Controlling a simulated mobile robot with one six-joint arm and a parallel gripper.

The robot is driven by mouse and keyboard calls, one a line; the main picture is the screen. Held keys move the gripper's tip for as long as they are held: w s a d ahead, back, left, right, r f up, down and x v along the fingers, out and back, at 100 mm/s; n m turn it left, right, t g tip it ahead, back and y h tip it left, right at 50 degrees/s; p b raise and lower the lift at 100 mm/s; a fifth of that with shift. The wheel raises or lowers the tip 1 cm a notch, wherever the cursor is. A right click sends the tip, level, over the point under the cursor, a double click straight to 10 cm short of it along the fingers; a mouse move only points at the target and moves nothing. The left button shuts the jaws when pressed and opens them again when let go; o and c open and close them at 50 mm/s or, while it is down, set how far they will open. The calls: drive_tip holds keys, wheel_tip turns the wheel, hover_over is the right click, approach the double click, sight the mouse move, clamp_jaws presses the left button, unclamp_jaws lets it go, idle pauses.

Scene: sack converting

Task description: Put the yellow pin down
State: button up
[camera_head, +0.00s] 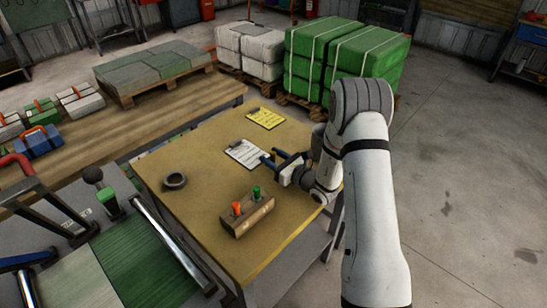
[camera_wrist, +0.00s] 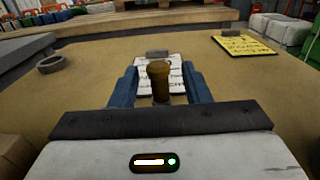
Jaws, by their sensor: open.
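My gripper (camera_head: 271,157) has blue fingers and is low over the tan table, beside the white clipboard. In the wrist view the yellow pin (camera_wrist: 159,82), a brownish-yellow cylinder with a wider top, appears upright between the two fingers. The fingers are open, with a gap on each side of the pin. The pin overlaps the white clipboard (camera_wrist: 147,86) in that view; its foot is hidden, so I cannot tell what it rests on. I cannot make out the pin in the head view.
A wooden block (camera_head: 233,228) with an orange pin (camera_head: 236,208) and a green pin (camera_head: 256,192) stands at the table's front. A tape roll (camera_head: 174,181) lies to the left. A yellow clipboard (camera_head: 265,118) lies at the back. The table middle (camera_head: 205,190) is clear.

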drive_tip(key=shift+c, duration=0.3)
clamp_jaws()
drive_tip(key=shift+r, duration=0.1)
